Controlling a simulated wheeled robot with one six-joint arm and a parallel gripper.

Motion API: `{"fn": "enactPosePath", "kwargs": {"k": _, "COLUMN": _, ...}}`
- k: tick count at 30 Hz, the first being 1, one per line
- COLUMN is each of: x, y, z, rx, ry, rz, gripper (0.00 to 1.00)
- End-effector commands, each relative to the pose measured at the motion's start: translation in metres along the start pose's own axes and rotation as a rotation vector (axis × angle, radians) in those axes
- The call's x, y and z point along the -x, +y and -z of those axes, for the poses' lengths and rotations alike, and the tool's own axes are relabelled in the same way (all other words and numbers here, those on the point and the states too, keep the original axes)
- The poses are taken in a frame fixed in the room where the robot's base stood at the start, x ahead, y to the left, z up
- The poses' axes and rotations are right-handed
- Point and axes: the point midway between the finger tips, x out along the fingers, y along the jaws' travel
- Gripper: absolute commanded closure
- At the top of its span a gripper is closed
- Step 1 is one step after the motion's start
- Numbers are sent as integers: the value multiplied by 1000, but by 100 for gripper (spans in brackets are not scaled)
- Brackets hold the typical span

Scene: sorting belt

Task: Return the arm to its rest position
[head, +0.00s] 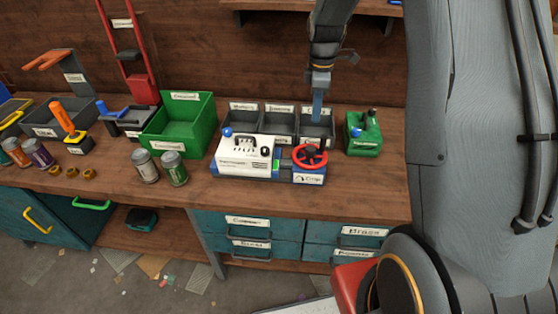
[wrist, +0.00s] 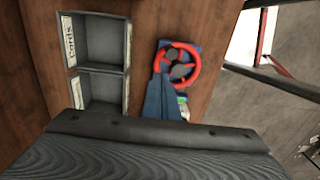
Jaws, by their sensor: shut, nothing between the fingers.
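My gripper (head: 317,117) hangs down at the end of my arm, its blue fingers closed together with nothing between them. In the head view the fingers appear in front of or over the rightmost of three dark open bins (head: 316,134), behind the red handwheel (head: 310,156). In the wrist view the blue fingers (wrist: 162,88) point toward the same red wheel (wrist: 192,62), with two grey bins (wrist: 104,42) to the left. I cannot tell the exact height of the fingertips above the bench.
Teal drawers (head: 247,222) sit below. A shelf (head: 300,4) runs along the wall above.

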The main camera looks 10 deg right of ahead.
Motion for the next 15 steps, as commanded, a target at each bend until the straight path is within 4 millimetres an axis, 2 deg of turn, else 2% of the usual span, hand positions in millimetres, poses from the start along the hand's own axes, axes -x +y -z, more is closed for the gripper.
{"fn": "enactPosePath", "kwargs": {"k": 1, "x": 7, "y": 0, "z": 0, "rx": 0, "ry": 0, "rz": -1, "gripper": 100}}
{"fn": "enactPosePath", "kwargs": {"k": 5, "x": 16, "y": 0, "z": 0, "rx": 0, "ry": 0, "rz": -1, "gripper": 100}}
{"fn": "enactPosePath", "kwargs": {"k": 15, "x": 15, "y": 0, "z": 0, "rx": 0, "ry": 0, "rz": 0, "gripper": 100}}
